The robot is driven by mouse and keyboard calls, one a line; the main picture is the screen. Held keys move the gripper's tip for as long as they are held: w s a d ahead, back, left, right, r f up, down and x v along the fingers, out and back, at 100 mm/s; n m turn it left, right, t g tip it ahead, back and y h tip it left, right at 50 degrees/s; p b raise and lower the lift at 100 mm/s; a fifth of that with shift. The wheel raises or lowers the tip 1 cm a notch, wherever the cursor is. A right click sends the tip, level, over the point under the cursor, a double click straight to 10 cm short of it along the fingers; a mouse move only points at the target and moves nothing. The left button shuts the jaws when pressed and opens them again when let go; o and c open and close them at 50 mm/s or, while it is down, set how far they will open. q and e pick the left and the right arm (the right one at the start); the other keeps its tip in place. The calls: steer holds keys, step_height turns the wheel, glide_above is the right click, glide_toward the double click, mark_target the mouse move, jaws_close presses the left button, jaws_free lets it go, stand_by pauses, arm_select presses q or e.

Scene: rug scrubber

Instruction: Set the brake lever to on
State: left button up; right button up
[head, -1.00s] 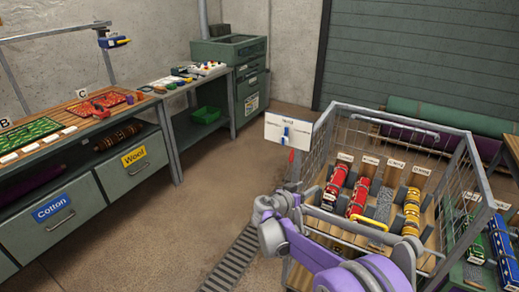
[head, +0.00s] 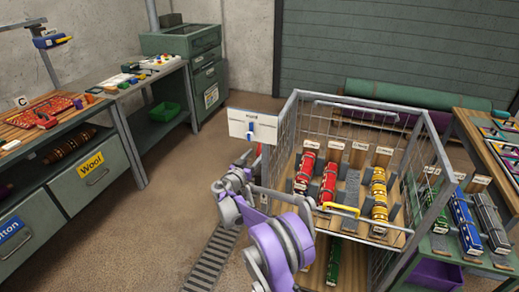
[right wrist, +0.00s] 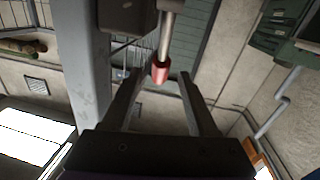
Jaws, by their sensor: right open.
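The brake lever shows in the right wrist view as a metal rod with a red grip (right wrist: 160,72). In the head view, its red end (head: 259,150) is a small, partly hidden spot at the cart's left side, below a white sign (head: 238,124) with a blue pointer. My right gripper (head: 243,163) is just below and left of it. In the right wrist view, my right gripper (right wrist: 159,84) is open, and the red grip appears between its two fingertips. I cannot tell whether they touch. My left gripper is not in view.
A wire-sided cart (head: 290,110) holds red and yellow rolls, with a grey post close beside my gripper (right wrist: 85,65). A workbench (head: 125,150) stands at the left. A green table (head: 440,245) with more rolls is at the right.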

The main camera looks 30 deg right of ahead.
mark_target(258, 152)
steer(key=shift+x, duration=2.15)
jaws_close()
